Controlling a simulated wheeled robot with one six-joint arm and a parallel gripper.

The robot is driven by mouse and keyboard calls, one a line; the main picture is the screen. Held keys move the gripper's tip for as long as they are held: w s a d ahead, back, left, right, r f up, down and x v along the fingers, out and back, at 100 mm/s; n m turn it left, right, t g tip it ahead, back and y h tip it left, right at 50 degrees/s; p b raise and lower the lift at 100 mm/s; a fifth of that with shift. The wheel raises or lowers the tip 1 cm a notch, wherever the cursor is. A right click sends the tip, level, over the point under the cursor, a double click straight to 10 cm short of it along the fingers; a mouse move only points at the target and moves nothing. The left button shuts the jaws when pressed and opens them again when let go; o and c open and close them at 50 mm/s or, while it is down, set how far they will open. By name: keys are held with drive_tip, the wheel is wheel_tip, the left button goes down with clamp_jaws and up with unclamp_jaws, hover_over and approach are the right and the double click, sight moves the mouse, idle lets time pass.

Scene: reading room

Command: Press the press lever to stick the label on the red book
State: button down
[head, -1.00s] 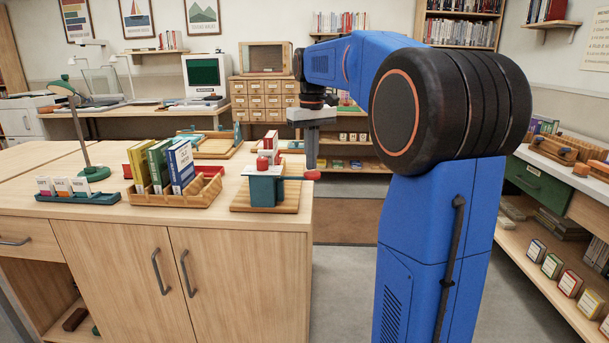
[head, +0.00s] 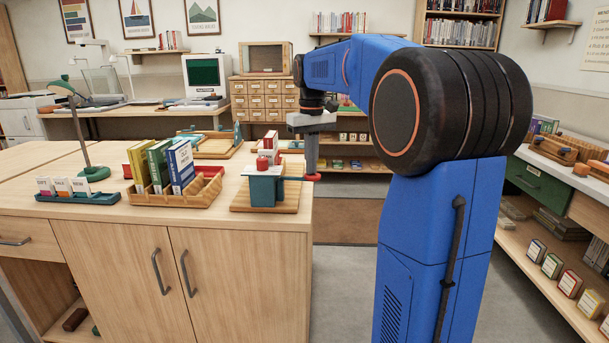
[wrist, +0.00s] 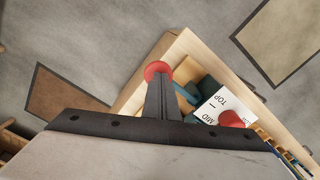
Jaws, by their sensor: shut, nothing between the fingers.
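The label press (head: 265,190) stands on a wooden base near the counter's right end. It has a teal body and a red knob (head: 263,163) on top. Its lever reaches right past the counter edge and ends in a red ball (head: 313,177). My gripper (head: 312,171) points down, shut and empty, with its tips at the ball, seemingly touching it from above. In the wrist view the ball (wrist: 158,70) shows just beyond the fingertips. I cannot clearly make out the red book.
A wooden rack (head: 150,197) with yellow, green and blue books stands left of the press. A teal holder (head: 78,198) with label cards and a green lamp (head: 92,173) are farther left. Floor is open right of the counter (head: 180,240).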

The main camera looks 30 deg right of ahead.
drive_tip(key=shift+f, duration=1.3)
drive_tip(key=shift+r, duration=0.15)
idle(0.5)
drive_tip(key=shift+r, duration=4.4)
drive_tip(key=s+a+f+t, duration=0.1)
drive_tip(key=s+a+f, duration=0.4)
drive_tip(key=s+f, duration=0.3)
drive_tip(key=s+a+f+t, duration=0.2)
drive_tip(key=s+a+f, duration=0.3)
drive_tip(key=s+f, duration=0.3)
drive_tip(key=s+a+f+t, duration=0.1)
drive_tip(key=s+a+f, duration=0.4)
drive_tip(key=s, duration=0.9)
wheel_tip(320, 180, down, 3)
drive_tip(key=shift+a+f+n+t, duration=0.15)
drive_tip(key=shift+a+n+t, duration=0.25)
